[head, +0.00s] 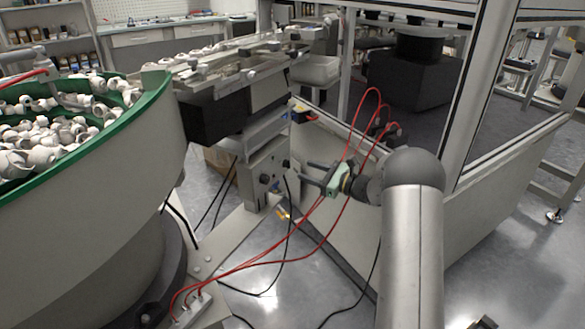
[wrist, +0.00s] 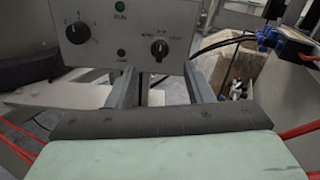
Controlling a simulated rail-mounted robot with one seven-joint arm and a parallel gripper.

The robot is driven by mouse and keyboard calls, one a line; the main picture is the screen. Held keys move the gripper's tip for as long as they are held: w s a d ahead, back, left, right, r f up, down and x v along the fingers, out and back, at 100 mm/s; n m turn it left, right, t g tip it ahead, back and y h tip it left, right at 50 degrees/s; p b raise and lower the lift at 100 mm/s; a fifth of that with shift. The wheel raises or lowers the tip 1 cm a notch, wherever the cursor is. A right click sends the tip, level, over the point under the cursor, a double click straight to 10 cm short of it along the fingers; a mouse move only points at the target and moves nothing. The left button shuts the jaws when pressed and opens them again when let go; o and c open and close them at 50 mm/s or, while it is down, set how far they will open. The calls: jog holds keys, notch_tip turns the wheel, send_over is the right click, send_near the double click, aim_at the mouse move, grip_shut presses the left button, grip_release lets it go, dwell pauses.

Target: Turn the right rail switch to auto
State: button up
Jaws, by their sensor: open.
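The right rail switch (wrist: 159,48) is a small black knob at the right of a grey control box (wrist: 135,25) in the wrist view. Small labels stand around it, too blurred to read surely, and I cannot tell which one the knob points at. My gripper (wrist: 163,82) is open, its two fingers below the switch and either side of it, with nothing between them. In the head view my gripper (head: 305,172) reaches left toward the face of the control box (head: 258,178). Contact with the switch cannot be told.
A second black knob (wrist: 78,32) sits at the left of the box, with a green light (wrist: 120,6) and a red light (wrist: 121,54) between. Red hoses (head: 300,215) hang below my gripper. A green-rimmed feeder bowl (head: 165,100) stands left.

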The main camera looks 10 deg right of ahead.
aim_at(286, 164)
jog(key=x, duration=0.6)
jog(key=shift+w+a, duration=0.2)
jog(key=c, duration=1)
